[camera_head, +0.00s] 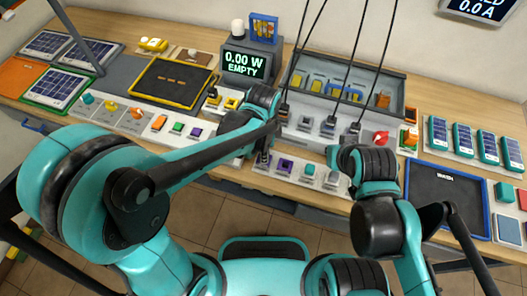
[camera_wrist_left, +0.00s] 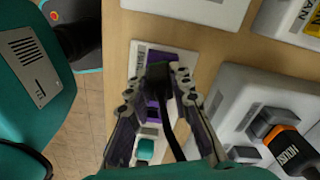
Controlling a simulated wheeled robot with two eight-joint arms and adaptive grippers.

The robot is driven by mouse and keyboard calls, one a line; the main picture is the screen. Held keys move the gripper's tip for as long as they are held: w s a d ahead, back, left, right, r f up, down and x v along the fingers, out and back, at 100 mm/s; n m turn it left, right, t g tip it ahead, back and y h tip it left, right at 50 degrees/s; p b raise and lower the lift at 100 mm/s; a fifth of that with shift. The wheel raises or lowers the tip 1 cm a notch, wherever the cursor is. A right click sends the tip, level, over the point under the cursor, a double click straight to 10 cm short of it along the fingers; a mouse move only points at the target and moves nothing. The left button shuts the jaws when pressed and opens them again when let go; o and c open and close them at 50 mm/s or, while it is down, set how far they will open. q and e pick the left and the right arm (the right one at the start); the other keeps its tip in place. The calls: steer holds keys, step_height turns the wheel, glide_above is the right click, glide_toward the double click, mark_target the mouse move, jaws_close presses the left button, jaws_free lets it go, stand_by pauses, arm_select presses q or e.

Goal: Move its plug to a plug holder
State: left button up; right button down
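My left gripper (camera_head: 264,157) is over the left end of the white plug holder strip (camera_head: 299,173), beside a purple holder (camera_head: 285,165). In the left wrist view the gripper (camera_wrist_left: 160,78) has its fingers on both sides of a black plug (camera_wrist_left: 160,84) and appears shut on it. Its black cable runs back between the fingers. Purple shows around the plug, and I cannot tell whether the plug is seated. A purple holder and a teal one (camera_wrist_left: 145,150) lie nearer in that view. My right arm ends near the strip's right end; its fingers are hidden.
Several plugs with hanging cables, one of them a black plug (camera_head: 328,126), stand on the panel behind the strip. A display (camera_head: 245,63) reads 0.00 W EMPTY. A dark blue-edged tray (camera_head: 447,190) lies at right.

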stand_by(0.3)
arm_select(q)
step_height(320, 180, up, 11)
steer(key=p, duration=0.8)
steer(key=shift+p, duration=0.4)
stand_by(0.3)
steer(key=s+a+n+t+b, duration=0.2)
steer(key=a+n+t+b, duration=0.1)
steer(key=a+n, duration=0.5)
steer(key=s+a+r+n+t+b, duration=0.1)
steer(key=s+a+n+t+b, duration=0.2)
steer(key=a+n, duration=0.6)
steer(key=shift+a+t+b, duration=0.3)
steer(key=shift+t+b, duration=0.3)
steer(key=shift+b, duration=0.25)
